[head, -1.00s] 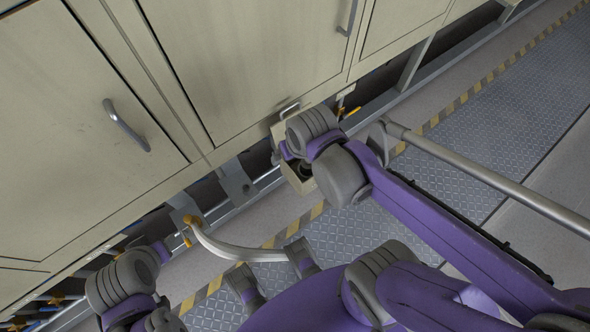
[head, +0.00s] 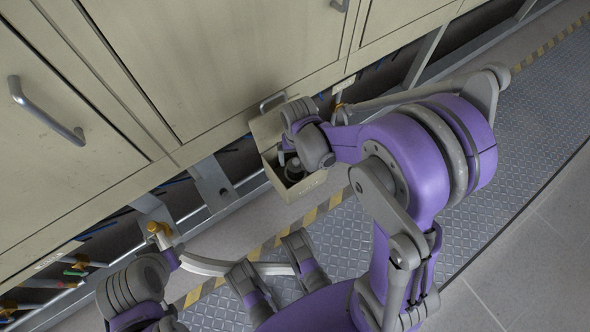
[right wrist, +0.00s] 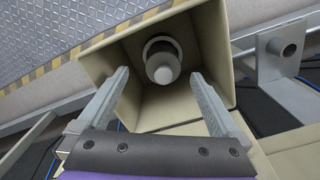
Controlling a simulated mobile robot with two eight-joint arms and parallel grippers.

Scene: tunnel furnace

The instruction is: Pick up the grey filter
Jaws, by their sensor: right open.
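The grey filter (right wrist: 163,62) is a round, stepped cylinder inside an open beige box (right wrist: 213,45) in the right wrist view. In the head view, the filter (head: 293,170) shows small and partly hidden in the box (head: 283,186). My right gripper (right wrist: 158,84) is open, with its two fingers at the box opening on either side of the filter in the picture. No contact with the filter shows. In the head view, my right wrist covers much of the box. My left gripper (head: 172,260) is at the lower left, its fingers not clearly visible.
Beige cabinet doors (head: 200,60) with metal handles stand right behind the box. A grey bracket (head: 212,185) and metal rails run below them. A yellow-black striped edge (head: 335,202) borders the patterned floor plate, which has free room at right.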

